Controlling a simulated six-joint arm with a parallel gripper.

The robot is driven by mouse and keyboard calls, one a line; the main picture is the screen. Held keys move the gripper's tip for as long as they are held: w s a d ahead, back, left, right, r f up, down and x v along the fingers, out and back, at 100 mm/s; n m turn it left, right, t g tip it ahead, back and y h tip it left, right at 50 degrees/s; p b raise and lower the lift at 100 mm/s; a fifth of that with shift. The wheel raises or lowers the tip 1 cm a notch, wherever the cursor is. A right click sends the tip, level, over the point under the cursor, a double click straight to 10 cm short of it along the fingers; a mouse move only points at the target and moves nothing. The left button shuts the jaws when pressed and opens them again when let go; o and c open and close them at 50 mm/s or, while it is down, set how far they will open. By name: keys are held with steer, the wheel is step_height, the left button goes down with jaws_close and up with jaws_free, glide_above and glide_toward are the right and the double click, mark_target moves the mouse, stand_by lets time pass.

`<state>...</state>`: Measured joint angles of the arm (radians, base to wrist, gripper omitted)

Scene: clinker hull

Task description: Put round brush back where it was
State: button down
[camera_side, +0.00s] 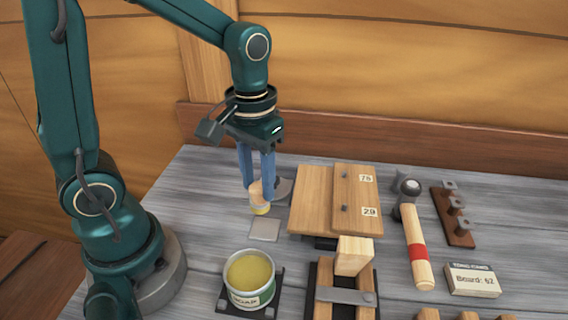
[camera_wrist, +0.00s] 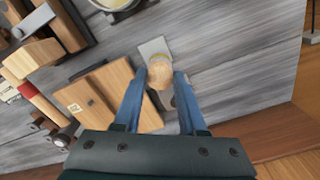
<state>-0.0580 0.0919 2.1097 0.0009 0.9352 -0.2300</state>
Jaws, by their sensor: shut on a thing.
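The round brush (camera_side: 257,194) has a wooden body and a yellowish lower end. My gripper (camera_side: 257,186) is shut on it and holds it close above a small pale grey square plate (camera_side: 264,230) on the bench. In the wrist view the brush (camera_wrist: 160,72) sits between the blue fingers of my gripper (camera_wrist: 160,80), and the grey plate (camera_wrist: 155,48) shows just beyond it. I cannot tell whether the brush touches the bench. Its lower end is partly seen.
An open tin (camera_side: 250,280) of yellow paste stands in front of the plate. Wooden boards (camera_side: 335,200) lie to the right, with a wood block in a vise (camera_side: 345,293) nearer. A hammer (camera_side: 413,235), a peg rack (camera_side: 453,215) and a label block (camera_side: 472,281) lie farther right.

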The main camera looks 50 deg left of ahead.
mark_target(263, 202)
steer(key=shift+w+d+f, duration=0.15)
steer(key=shift+d+f, duration=0.25)
steer(key=shift+f, duration=1.9)
steer(key=shift+c, duration=2.3)
jaws_free()
steer(key=shift+f, duration=0.15)
